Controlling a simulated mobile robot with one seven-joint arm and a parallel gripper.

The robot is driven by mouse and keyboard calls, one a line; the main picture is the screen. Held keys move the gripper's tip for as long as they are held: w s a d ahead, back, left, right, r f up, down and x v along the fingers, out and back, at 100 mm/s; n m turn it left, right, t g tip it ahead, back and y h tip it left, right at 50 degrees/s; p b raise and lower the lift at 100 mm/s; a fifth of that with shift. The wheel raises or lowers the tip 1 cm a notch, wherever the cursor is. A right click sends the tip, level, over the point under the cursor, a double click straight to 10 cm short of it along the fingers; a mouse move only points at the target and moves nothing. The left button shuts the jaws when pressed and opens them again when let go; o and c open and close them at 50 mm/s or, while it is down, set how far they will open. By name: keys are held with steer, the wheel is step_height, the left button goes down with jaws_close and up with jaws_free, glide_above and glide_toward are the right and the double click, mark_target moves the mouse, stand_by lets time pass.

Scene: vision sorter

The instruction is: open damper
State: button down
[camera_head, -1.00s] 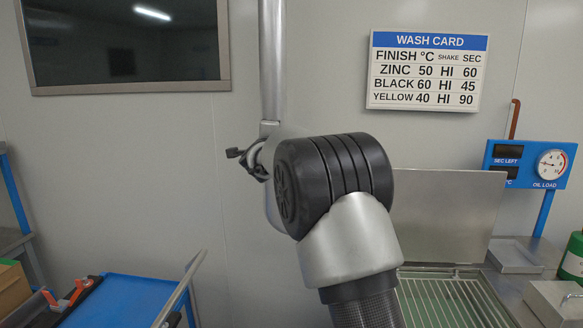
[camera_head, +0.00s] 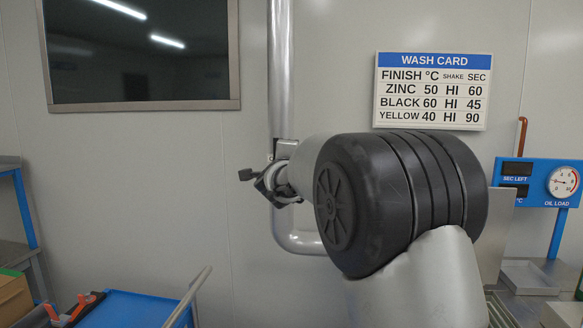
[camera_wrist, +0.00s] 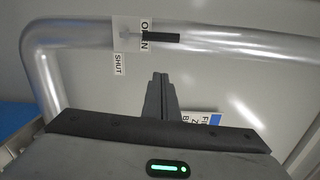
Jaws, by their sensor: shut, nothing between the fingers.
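The damper sits on a grey metal pipe (camera_head: 281,75), which runs down the wall and bends right low down. In the wrist view the pipe (camera_wrist: 230,42) crosses the top, with a white OPEN label (camera_wrist: 145,24) and a SHUT label (camera_wrist: 118,64). A dark lever (camera_wrist: 162,38) lies along the pipe and covers the middle of the OPEN label. My gripper (camera_wrist: 161,78) is shut and empty, its fingers below the lever in the picture with a visible gap. In the head view my gripper (camera_head: 247,174) is in front of the pipe, and the lever cannot be made out.
A wash card (camera_head: 433,92) hangs on the wall at the right, above a blue panel with a dial (camera_head: 538,182). A dark window (camera_head: 140,50) is at upper left. A blue cart (camera_head: 130,310) stands low left. My arm hides much of the right middle.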

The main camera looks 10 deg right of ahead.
steer(key=shift+v, duration=1.6)
steer(key=shift+d, duration=0.1)
